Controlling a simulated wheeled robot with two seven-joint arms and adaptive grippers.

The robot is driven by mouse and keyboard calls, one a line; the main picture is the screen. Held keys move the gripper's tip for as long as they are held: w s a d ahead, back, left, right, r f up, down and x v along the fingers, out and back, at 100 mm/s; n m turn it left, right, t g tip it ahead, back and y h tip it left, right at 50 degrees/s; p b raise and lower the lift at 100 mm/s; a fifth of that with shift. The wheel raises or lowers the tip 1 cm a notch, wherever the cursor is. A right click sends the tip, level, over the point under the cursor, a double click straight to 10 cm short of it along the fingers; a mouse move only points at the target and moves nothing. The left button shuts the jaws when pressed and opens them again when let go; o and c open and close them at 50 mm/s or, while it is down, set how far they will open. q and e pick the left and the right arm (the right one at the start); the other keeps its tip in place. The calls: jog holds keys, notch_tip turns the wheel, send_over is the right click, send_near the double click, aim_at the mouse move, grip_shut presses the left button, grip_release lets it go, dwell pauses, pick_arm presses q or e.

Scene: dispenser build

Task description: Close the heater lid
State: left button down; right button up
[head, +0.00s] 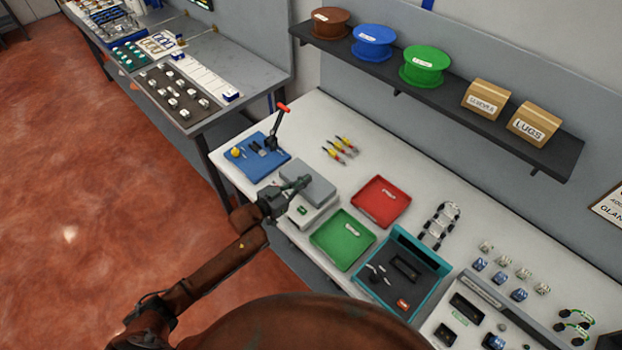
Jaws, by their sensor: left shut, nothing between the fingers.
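The heater is a small light grey box (319,214) on the white bench, with a small green display on its front part. Its darker grey lid (316,184) lies over the rear part of the box. It looks nearly flat, but I cannot tell from this angle whether it is fully down. My left gripper (304,182) is shut and empty. Its fingertips are over the lid's left part, and I cannot tell if they touch it. The gripper and wrist hide the heater's left side. My right gripper is not in view.
A blue mat (262,172) with a red-handled lever tool (279,125) lies behind left of the heater. A green tray (341,240), a red tray (379,204) and a teal bin (432,258) stand to its right. Yellow-handled tools (341,150) lie behind it.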

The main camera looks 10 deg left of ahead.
aim_at(298, 201)
pick_arm(q)
jog(key=f+b, duration=0.1)
jog(key=s+f+b, duration=0.1)
jog(key=shift+a+b, duration=0.35)
jog(key=t+h+b, duration=0.1)
jog(key=f+t+b, duration=0.1)
jog(key=b, duration=0.1)
jog(key=s+f+t+h+b, duration=0.1)
jog(key=shift+a+h+b, duration=0.3)
jog(key=shift+a+b, duration=0.1)
jog(key=shift+s+a+f+t+b, duration=0.1)
jog(key=shift+f+t+b, duration=0.2)
jog(key=shift+b, duration=0.4)
jog(key=shift+s+a+f+b, duration=0.15)
jog(key=shift+f+b, duration=0.2)
jog(key=shift+b, duration=0.3)
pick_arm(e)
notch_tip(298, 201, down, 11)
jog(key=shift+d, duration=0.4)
pick_arm(q)
jog(key=shift+f, duration=0.15)
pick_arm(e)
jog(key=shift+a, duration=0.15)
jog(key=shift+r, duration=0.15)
